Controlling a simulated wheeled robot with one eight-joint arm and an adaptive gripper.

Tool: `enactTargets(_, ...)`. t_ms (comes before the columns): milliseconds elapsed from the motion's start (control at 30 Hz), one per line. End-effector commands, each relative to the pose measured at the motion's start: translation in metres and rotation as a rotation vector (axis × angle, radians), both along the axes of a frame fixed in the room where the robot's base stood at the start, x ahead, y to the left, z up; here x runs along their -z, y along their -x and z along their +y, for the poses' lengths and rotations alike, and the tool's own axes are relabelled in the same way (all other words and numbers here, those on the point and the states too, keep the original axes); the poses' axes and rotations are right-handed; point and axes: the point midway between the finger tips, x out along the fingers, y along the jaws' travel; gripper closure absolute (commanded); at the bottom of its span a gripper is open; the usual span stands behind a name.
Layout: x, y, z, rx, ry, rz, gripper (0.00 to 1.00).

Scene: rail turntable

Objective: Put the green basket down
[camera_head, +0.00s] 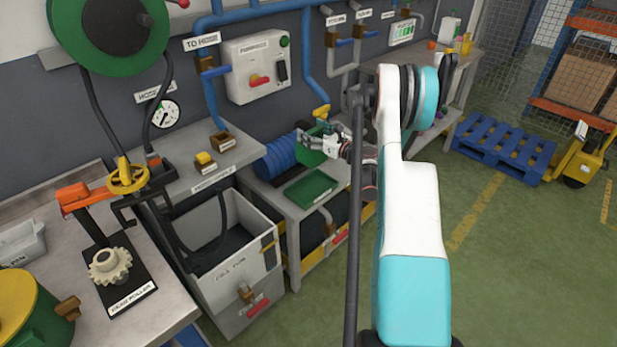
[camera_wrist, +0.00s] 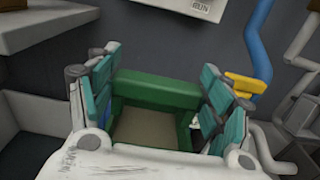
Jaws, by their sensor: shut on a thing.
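The green basket (camera_wrist: 155,88) is between the teal-padded fingers of my gripper (camera_wrist: 160,72) in the wrist view. Its far green wall and beige inside floor show, while its near side is hidden behind my gripper's body. In the head view, my gripper (camera_head: 322,143) is shut on the basket (camera_head: 310,152), which is partly covered by the fingers. They are over the low bench (camera_head: 287,198), behind a shallow green tray (camera_head: 311,188). I cannot tell how far the basket's bottom is above the bench.
A yellow-handled valve (camera_head: 321,112) on a blue pipe is close behind. The grey coolant bin (camera_head: 232,255) is to the left. A blue pallet (camera_head: 503,148) lies on the floor at right.

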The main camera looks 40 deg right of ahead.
Motion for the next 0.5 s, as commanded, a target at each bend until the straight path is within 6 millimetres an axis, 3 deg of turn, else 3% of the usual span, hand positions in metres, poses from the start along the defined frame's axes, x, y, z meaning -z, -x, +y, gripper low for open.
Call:
enactTargets(33,0.018,0.000,0.000,0.000,0.000,0.000,0.78)
enactTargets(300,0.082,0.000,0.000,0.000,-0.001,-0.001,0.78)
enactTargets(500,0.108,0.000,0.000,0.000,-0.001,-0.001,0.78)
